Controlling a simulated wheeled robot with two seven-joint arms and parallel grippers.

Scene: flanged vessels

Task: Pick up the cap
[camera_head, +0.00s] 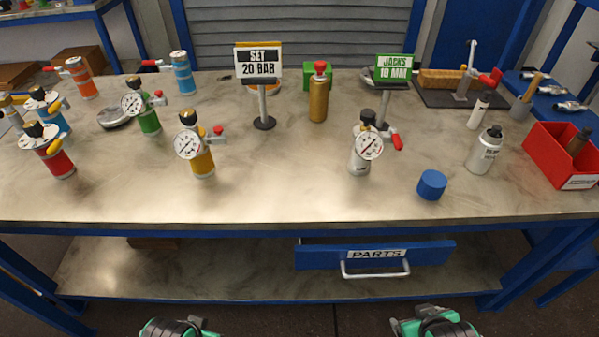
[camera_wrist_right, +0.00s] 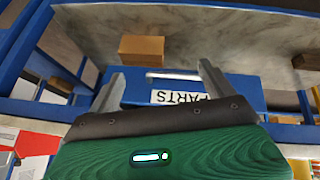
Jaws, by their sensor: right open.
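A blue round cap-like piece (camera_head: 432,184) lies on the bench top near the front edge, right of the middle. It stands apart from the vessels around it and does not show in the right wrist view. My right gripper (camera_wrist_right: 158,78) is open and empty, facing the parts drawer below the bench top. In the head view, green and black parts of my two arms show at the bottom edge, in front of the bench and well below the blue cap. The fingers of my left gripper are out of sight there.
Gauge vessels in red, yellow and silver (camera_head: 360,158) stand nearby. A grey bottle (camera_head: 486,150) and a red bin (camera_head: 555,158) are to the right. The parts drawer (camera_head: 375,254) sticks out below the bench. The front middle of the bench top is clear.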

